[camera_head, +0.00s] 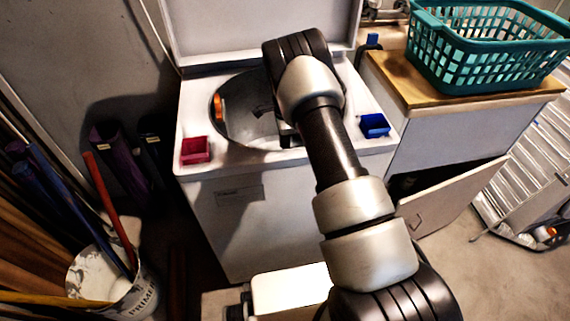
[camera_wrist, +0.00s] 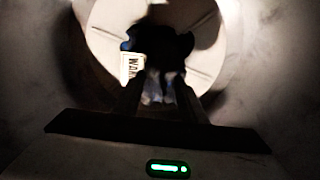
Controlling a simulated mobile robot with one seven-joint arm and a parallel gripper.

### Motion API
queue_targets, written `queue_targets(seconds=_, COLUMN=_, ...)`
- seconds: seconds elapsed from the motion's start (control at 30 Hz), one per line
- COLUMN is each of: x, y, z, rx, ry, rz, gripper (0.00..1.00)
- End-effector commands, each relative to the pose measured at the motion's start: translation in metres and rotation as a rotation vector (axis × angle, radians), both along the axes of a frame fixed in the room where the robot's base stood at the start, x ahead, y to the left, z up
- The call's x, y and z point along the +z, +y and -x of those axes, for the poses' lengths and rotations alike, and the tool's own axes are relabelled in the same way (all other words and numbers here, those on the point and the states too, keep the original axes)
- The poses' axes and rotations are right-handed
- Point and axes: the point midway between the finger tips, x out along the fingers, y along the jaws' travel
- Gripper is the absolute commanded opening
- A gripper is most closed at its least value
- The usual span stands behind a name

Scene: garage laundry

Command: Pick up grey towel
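My gripper (camera_wrist: 159,98) points down into the round drum of the white top-loading machine (camera_head: 240,222). In the wrist view its two dark fingers stand apart, with a gap between them. Pale grey-blue material (camera_wrist: 157,88) shows in that gap and may be the grey towel; the picture is too dark to be sure. I cannot tell whether the fingers touch it. Dark material (camera_wrist: 160,48) lies beyond it, beside a white lettered label (camera_wrist: 132,68). In the head view my arm hides most of the gripper and part of the drum.
A red box (camera_head: 195,150) and a blue box (camera_head: 375,125) sit on the machine's top, either side of the opening. The lid stands open behind. A teal basket (camera_head: 480,48) rests on the wooden-topped cabinet at right. A bucket (camera_head: 110,285) with poles stands lower left.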

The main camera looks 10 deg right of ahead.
Motion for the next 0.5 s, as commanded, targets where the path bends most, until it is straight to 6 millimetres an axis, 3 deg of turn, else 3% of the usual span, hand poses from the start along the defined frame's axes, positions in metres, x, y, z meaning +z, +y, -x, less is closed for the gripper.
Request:
queue_targets(seconds=0.07, x=0.0002, y=0.0001, z=0.0002, rx=0.000, ry=0.000, rz=0.000, gripper=0.34)
queue_targets(seconds=0.27, x=0.0003, y=0.0002, z=0.0002, rx=0.000, ry=0.001, rz=0.000, gripper=0.00)
queue_targets(seconds=0.5, x=0.0009, y=0.0003, z=-0.0002, rx=0.000, ry=-0.001, rz=0.000, gripper=0.00)
